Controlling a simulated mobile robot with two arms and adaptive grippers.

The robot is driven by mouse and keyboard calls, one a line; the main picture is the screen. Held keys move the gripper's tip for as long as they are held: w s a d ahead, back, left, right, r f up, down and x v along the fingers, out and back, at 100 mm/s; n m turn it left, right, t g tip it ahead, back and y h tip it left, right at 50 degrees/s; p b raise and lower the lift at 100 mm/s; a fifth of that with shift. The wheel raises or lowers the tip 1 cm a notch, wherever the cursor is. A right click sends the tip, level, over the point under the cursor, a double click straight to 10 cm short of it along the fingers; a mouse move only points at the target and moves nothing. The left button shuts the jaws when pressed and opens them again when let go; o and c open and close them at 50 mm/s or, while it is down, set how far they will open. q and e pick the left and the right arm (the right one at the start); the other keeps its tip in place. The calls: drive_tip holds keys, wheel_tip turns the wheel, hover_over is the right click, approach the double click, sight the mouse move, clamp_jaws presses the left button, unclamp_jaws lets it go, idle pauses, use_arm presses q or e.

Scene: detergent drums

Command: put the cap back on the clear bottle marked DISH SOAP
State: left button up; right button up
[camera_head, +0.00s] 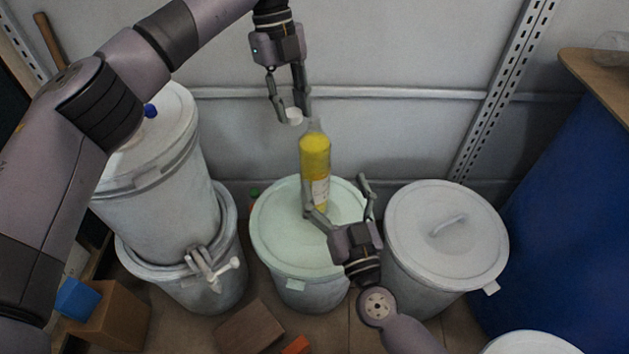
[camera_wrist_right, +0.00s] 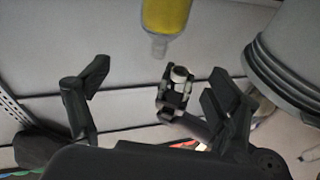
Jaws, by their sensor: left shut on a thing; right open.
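The clear bottle (camera_head: 315,155) holds yellow liquid and stands upright on the lid of the middle drum (camera_head: 270,235). Its neck looks bare; its label is too small to read. The right wrist view shows the bottle upside down (camera_wrist_right: 166,14). My left gripper (camera_head: 293,114) is shut on a white cap (camera_head: 294,117), held above and slightly left of the bottle's neck. The cap and left gripper also show in the right wrist view (camera_wrist_right: 179,73). My right gripper (camera_head: 338,196) is open beside the lower bottle. One finger overlaps the bottle's base; contact is unclear.
A lidded drum (camera_head: 440,240) stands on the right. Stacked drums (camera_head: 165,225) stand on the left, partly behind my left arm. A blue barrel (camera_head: 570,190) fills the far right. A grey wall is behind. Boxes (camera_head: 110,315) lie on the floor at the lower left.

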use_arm(q)
drive_tip(key=d+r+n, duration=0.1)
drive_tip(key=n, duration=0.1)
drive_tip(key=w+d+r+n+t+h, duration=0.1)
drive_tip(key=n, duration=0.2)
drive_tip(key=d+r+n+t+p, duration=0.1)
drive_tip(key=r+n, duration=0.1)
drive_tip(key=n, duration=0.1)
drive_tip(key=shift+w, duration=0.35)
use_arm(e)
drive_tip(key=g, duration=0.2)
approach(315, 163)
drive_tip(key=w+f, duration=0.2)
use_arm(q)
drive_tip(key=shift+w+d+r+n+t, duration=0.15)
drive_tip(key=shift+d+r+n, duration=0.1)
drive_tip(key=shift+n, duration=0.45)
drive_tip(key=shift+w+d+r+n+t, duration=0.15)
drive_tip(key=shift+d+r+n, duration=0.1)
drive_tip(key=shift+n, duration=0.45)
use_arm(e)
drive_tip(key=shift+s+f+n+h, duration=0.15)
drive_tip(key=shift+f+n+h, duration=0.15)
drive_tip(key=shift+f+n, duration=0.3)
use_arm(q)
drive_tip(key=shift+s, duration=0.1)
use_arm(e)
drive_tip(key=x, duration=1.2)
drive_tip(key=shift+f, duration=0.3)
drive_tip(key=shift+c, duration=0.4)
